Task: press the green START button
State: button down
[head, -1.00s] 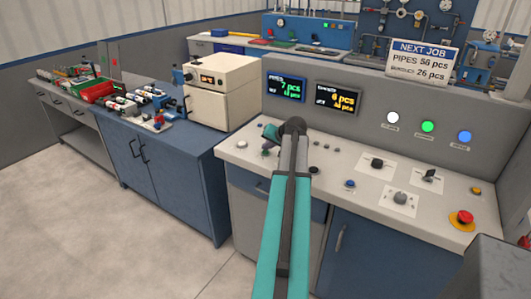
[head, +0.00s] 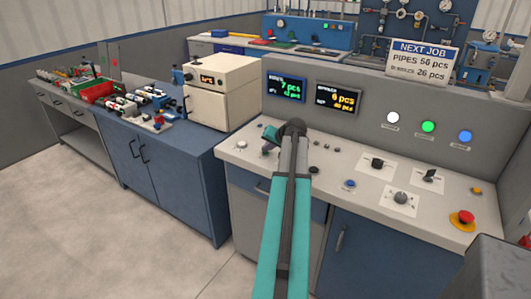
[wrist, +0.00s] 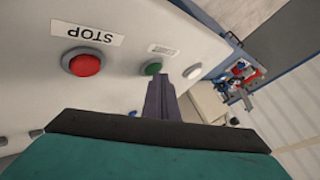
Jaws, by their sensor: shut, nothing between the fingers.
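The green START button (wrist: 152,68) shows in the wrist view on the pale panel, just ahead of my fingertips. My gripper (wrist: 164,78) is shut and empty, its dark fingers pointing at the panel right beside the green button. Whether they touch it, I cannot tell. In the head view my gripper (head: 266,149) is low over the left part of the console, and the green button is hidden there behind my arm.
A red button (wrist: 84,65) with a STOP label lies left of the green one, and a white button (wrist: 192,71) lies to its right. The console (head: 448,210) also carries knobs and a red emergency button (head: 462,218). A white box-shaped machine (head: 222,90) stands at the left.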

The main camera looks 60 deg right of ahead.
aim_at(267, 154)
jog(key=shift+r, duration=0.1)
jog(key=shift+r+p, duration=0.35)
jog(key=shift+r, duration=0.3)
jog(key=shift+r, duration=0.15)
notch_tip(267, 154, up, 5)
jog(key=shift+f+p, duration=0.1)
jog(key=shift+p, duration=1.15)
